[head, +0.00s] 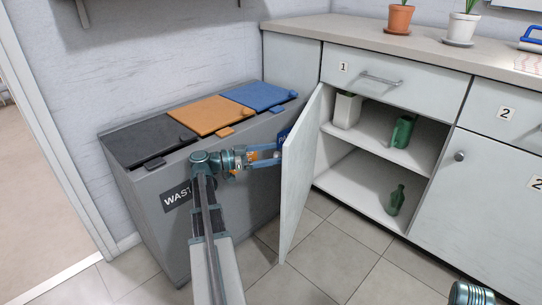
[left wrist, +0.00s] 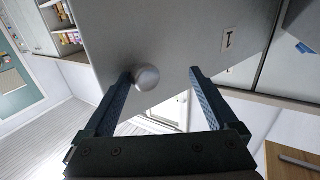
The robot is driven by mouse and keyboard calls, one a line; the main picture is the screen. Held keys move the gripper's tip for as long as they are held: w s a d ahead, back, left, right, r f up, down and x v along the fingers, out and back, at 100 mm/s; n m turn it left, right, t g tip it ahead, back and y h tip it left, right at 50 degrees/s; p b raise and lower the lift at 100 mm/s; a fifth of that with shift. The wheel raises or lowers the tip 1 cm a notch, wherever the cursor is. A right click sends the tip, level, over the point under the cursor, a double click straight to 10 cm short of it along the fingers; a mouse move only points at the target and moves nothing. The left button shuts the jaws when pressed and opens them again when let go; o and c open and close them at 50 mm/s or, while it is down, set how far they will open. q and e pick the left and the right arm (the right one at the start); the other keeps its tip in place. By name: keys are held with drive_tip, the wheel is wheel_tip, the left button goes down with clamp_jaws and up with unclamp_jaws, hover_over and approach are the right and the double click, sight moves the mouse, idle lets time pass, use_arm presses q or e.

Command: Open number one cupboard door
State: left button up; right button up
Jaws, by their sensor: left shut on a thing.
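The number one cupboard door (head: 302,172) stands ajar, swung out from the white cabinet, with the shelves behind it in view. My left gripper (head: 279,152) is at the outer face of this door. In the left wrist view the door (left wrist: 180,35) carries a number 1 label (left wrist: 229,41) and a round knob (left wrist: 146,77). In the head view the knob is hidden. Only a piece of my right arm shows at the bottom right.
A grey waste bin (head: 230,190) with black, orange and blue lids stands left of the door, under my left arm. A number 1 drawer (head: 388,88) is above. The tiled floor in front is clear.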

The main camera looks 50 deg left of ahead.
use_arm(q)
drive_tip(key=shift+s, duration=0.1)
idle(0.6)
drive_tip(key=v, duration=0.7)
drive_tip(key=shift+s, duration=0.3)
drive_tip(key=shift+f, duration=0.1)
